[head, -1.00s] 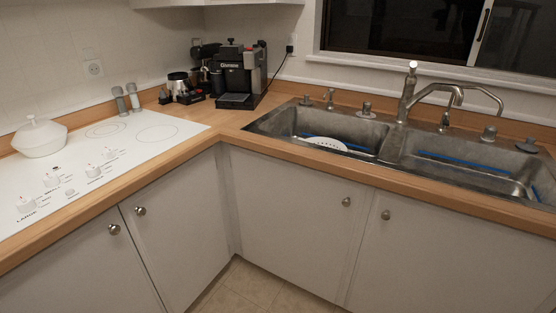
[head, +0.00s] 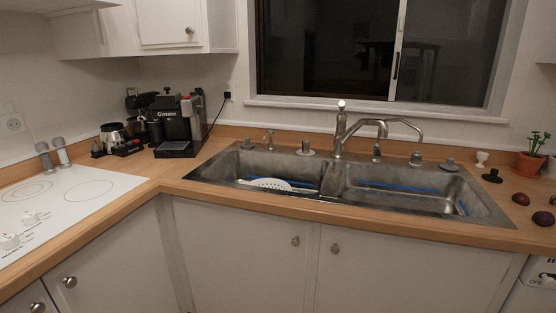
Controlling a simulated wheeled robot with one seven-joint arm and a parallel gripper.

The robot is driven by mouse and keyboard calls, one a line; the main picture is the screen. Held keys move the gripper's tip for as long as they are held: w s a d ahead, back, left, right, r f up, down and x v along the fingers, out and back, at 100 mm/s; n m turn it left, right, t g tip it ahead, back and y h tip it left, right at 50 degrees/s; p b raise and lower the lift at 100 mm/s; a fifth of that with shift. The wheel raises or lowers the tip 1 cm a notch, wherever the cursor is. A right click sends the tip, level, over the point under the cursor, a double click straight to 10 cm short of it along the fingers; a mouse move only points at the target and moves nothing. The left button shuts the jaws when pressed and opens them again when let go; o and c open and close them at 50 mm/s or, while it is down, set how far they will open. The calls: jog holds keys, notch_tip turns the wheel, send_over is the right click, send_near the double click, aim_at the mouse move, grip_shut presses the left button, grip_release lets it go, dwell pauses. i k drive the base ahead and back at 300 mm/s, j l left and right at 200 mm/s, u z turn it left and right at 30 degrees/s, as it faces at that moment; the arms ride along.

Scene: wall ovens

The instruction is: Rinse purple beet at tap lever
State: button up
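The metal tap (head: 358,128) stands behind the double sink, with its spout over the sink and its upright lever (head: 341,106) on top. The sink (head: 330,178) has two basins. Two dark, reddish round things lie on the counter at the far right: one farther back (head: 521,199) and one nearer the front (head: 543,218). Either may be the purple beet; they are too small to tell. My gripper is not in view.
A white perforated utensil (head: 268,184) lies in the left basin. A black coffee machine (head: 180,125) stands in the corner. A potted plant (head: 530,163) stands at the right. Cabinet doors (head: 250,250) front the counter.

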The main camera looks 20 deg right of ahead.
aim_at(342, 103)
jog(key=z, duration=1.4)
jog(key=i+j, duration=0.1)
jog(key=j, duration=0.2)
jog(key=i+j, duration=0.1)
jog(key=j, duration=0.15)
jog(key=u, duration=0.05)
